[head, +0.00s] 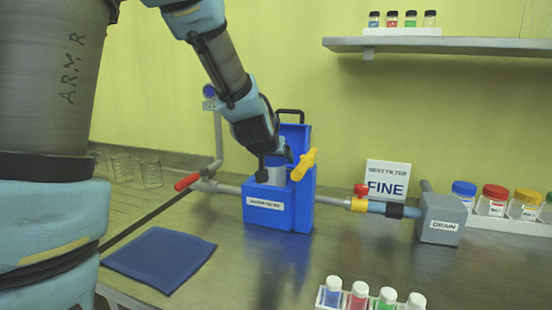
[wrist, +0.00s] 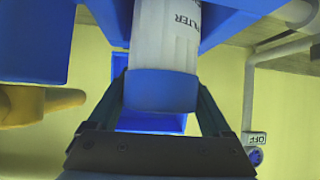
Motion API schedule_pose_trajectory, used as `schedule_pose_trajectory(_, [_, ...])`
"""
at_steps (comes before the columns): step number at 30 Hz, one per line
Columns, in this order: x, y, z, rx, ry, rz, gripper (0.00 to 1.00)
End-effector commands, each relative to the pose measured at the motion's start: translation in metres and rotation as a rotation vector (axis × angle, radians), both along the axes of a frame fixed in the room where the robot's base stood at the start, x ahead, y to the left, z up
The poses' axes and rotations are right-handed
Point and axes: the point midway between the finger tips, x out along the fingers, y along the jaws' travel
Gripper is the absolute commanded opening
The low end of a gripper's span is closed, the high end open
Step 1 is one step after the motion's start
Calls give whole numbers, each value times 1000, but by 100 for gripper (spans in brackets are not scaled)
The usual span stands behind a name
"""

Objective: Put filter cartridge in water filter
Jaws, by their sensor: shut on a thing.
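The water filter is a blue box (head: 278,207) with a white label, standing on the bench in the head view. Its blue lid with a black handle (head: 290,114) stands raised behind, and a yellow lever (head: 304,164) is on its right side. My gripper (head: 272,163) is over the box's top. In the wrist view my gripper (wrist: 163,90) is shut on the blue cap of the white filter cartridge (wrist: 165,35), lettered "FILTER". The cartridge's far end is hidden at the blue housing (wrist: 235,18); how deep it sits inside I cannot tell.
Pipes join the box on both sides, with a red-handled valve (head: 187,181) at left and a red and yellow valve (head: 360,198) at right, leading to a grey drain block (head: 440,219). A FINE sign (head: 387,180) stands behind. A dark blue cloth (head: 160,258) and bottle racks lie around.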

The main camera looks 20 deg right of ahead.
Motion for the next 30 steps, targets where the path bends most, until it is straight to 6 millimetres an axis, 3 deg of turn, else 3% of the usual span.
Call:
schedule_pose_trajectory(9, [0, 0, -6, -1, -1, 0, 0])
schedule_pose_trajectory(10, [0, 0, -7, 0, 0, 0, 85])
schedule_pose_trajectory(13, [0, 0, -7, 0, 0, 0, 97])
schedule_pose_trajectory(22, [0, 0, -5, 0, 0, 0, 100])
schedule_pose_trajectory(27, [0, 0, 11, -1, -1, 0, 100])
schedule_pose_trajectory(30, [-11, 7, 15, -2, -3, 0, 100])
